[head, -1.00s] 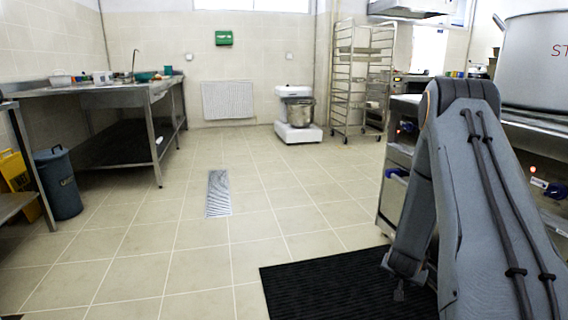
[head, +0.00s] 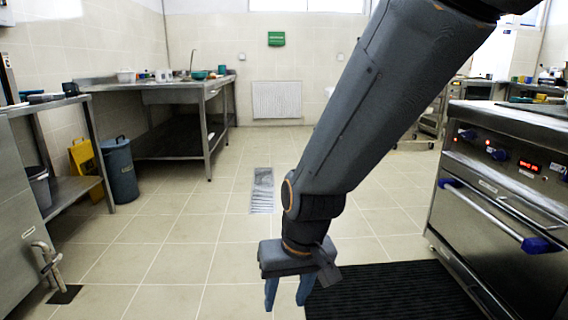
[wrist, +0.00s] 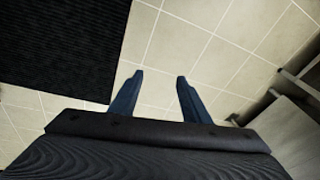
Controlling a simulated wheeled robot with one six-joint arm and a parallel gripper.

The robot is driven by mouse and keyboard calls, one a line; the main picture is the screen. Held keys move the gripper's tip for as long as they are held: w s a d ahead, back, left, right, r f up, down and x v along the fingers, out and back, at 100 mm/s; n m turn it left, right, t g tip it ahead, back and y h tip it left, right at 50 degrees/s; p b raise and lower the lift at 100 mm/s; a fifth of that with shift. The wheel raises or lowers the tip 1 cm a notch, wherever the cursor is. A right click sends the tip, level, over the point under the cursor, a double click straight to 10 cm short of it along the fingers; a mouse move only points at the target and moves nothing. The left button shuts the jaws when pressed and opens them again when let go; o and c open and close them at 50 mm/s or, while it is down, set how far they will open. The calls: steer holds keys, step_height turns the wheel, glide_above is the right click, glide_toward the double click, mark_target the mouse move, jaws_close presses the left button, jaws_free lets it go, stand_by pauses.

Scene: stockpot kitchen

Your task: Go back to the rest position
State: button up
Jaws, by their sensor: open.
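My gripper (head: 287,305) hangs below my arm in the middle of the head view, fingers pointing down over the tiled floor. Its two blue fingers are apart with nothing between them. In the wrist view my gripper (wrist: 158,80) also shows open and empty, with only bare tiles beyond the fingertips.
A black ribbed mat (head: 395,293) lies in front of the stove (head: 500,190) on the right. A steel cabinet (head: 25,215) with a tap is at the left. A blue bin (head: 121,170) and yellow sign (head: 86,168) stand behind it. The middle floor is clear.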

steer(key=s+a+r+n+g, duration=0.1)
steer(key=s+a+r+n, duration=0.15)
steer(key=s, duration=1.05)
steer(key=d+r+m+h+p, duration=0.1)
steer(key=d+r+m+p, duration=0.1)
steer(key=d+r+p, duration=0.8)
steer(key=d+r+m+p, duration=0.3)
steer(key=d+r+p, duration=0.8)
steer(key=r+p, duration=0.6)
steer(key=p, duration=0.4)
steer(key=shift+s+d+r+m+g+h, duration=0.2)
steer(key=shift+s+r+m+g+h, duration=0.1)
steer(key=shift+s+m+h, duration=0.1)
